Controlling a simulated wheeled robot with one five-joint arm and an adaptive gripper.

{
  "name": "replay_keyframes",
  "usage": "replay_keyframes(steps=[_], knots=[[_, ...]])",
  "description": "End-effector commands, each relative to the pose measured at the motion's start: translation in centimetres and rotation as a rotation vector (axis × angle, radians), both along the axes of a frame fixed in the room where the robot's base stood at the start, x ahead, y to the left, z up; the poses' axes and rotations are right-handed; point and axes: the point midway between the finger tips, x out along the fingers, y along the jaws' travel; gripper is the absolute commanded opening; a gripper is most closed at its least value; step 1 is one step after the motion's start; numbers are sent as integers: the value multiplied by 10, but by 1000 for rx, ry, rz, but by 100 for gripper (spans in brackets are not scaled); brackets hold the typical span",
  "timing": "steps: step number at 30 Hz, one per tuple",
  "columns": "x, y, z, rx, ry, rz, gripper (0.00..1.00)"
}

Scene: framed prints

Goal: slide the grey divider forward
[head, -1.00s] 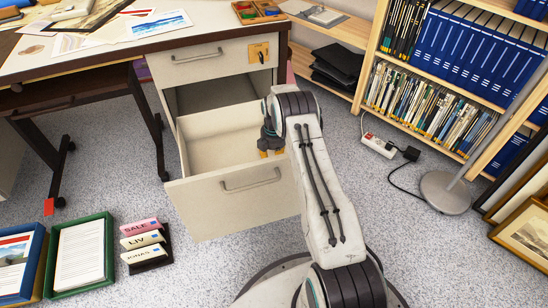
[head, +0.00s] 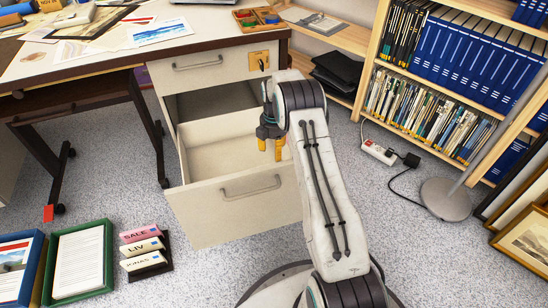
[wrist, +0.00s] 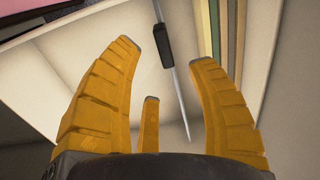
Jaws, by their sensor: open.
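My gripper (head: 270,149) is open over the right part of the pulled-out lower drawer (head: 232,212), its yellow fingers pointing down. In the wrist view its fingers (wrist: 163,60) are spread wide with nothing held between them. A thin grey strip with a black piece (wrist: 164,46) on it shows beyond the fingertips, between them in the picture. It may be the grey divider seen edge-on; I cannot tell for sure. Green and tan upright strips (wrist: 214,35) stand to its right. In the head view no divider can be made out; the arm and drawer front hide part of the drawer's inside.
The desk (head: 150,55) stands above the drawer, with a shut upper drawer (head: 215,65) and a key in its lock plate. A bookshelf (head: 440,60) is at right. A lamp base (head: 445,198) stands right.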

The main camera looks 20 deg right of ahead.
Motion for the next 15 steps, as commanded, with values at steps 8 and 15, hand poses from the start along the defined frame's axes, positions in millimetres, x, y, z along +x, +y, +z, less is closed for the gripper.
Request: replay_keyframes(steps=[8, 15], knots=[[0, 0, 30, 0, -1, 0, 53], [0, 0, 38, 0, 0, 0, 53]])
